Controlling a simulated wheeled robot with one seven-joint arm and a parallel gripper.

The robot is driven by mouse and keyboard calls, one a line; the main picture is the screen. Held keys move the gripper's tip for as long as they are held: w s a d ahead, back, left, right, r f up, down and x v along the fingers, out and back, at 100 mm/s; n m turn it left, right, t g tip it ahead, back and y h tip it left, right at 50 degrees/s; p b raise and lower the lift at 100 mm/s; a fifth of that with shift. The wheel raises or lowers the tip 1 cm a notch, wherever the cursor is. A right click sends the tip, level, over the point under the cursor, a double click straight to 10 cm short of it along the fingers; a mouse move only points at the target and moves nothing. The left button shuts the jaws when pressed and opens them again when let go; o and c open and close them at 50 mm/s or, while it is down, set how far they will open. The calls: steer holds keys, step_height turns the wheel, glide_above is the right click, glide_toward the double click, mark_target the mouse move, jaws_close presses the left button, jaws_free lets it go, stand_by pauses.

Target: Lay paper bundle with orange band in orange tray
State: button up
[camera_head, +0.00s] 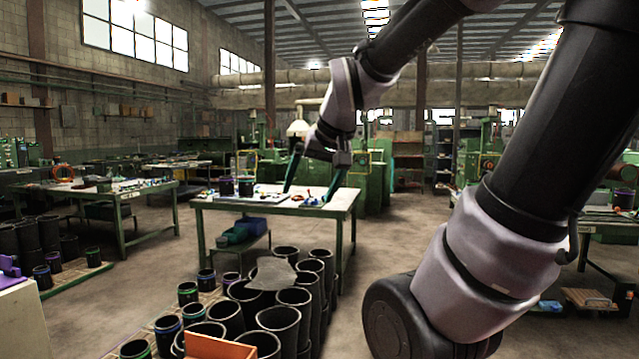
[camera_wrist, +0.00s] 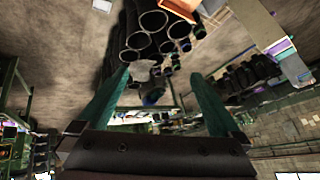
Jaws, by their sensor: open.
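The orange tray (camera_head: 218,346) shows in part at the bottom edge of the head view, in front of the black sleeves. An orange edge, likely the same tray (camera_wrist: 262,6), shows at the top of the wrist view. I cannot make out the paper bundle with the orange band in either view. My gripper (camera_head: 307,194) is open, its two green fingers apart and pointing down, in line with the middle table in the head view. In the wrist view my gripper (camera_wrist: 160,73) has nothing visible held between its fingers.
Several upright black sleeves (camera_head: 280,320) stand in front, with a grey sheet (camera_head: 273,273) over some. A green-legged table (camera_head: 335,207) behind carries small items. A pale surface with a purple object (camera_head: 10,266) is at left. Open floor (camera_head: 390,240) lies right of the table.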

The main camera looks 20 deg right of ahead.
steer(key=s+r+m, duration=0.1)
steer(key=s, duration=0.5)
steer(key=shift+s+a+r+y, duration=0.15)
steer(key=shift+a+r+y, duration=0.2)
steer(key=shift+r+y, duration=0.05)
